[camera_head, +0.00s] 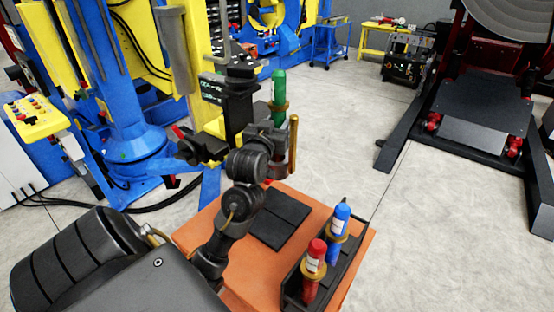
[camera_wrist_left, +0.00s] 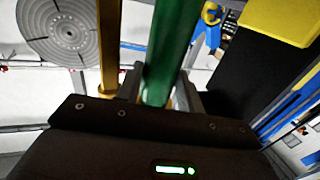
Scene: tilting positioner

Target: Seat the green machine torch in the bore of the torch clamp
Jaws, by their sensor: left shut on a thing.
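The green machine torch (camera_head: 279,86) stands near upright, with a brass collar around its lower part. My left gripper (camera_head: 276,124) is shut on it below the collar. In the left wrist view the torch (camera_wrist_left: 168,50) rises between the fingers of my left gripper (camera_wrist_left: 158,94). A black block on the yellow post, seemingly the torch clamp (camera_head: 239,100), is just left of the torch. In the wrist view a black block with a yellow top (camera_wrist_left: 250,75) is to the right. I cannot make out the bore. The torch's lower end is hidden by my arm. My right gripper is not in view.
A brass rod (camera_head: 294,146) stands close beside the torch. An orange table (camera_head: 210,222) below has a black mat (camera_head: 279,220) and a black rack (camera_head: 292,286) holding a red torch (camera_head: 314,268) and a blue torch (camera_head: 339,220). Open floor is to the right.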

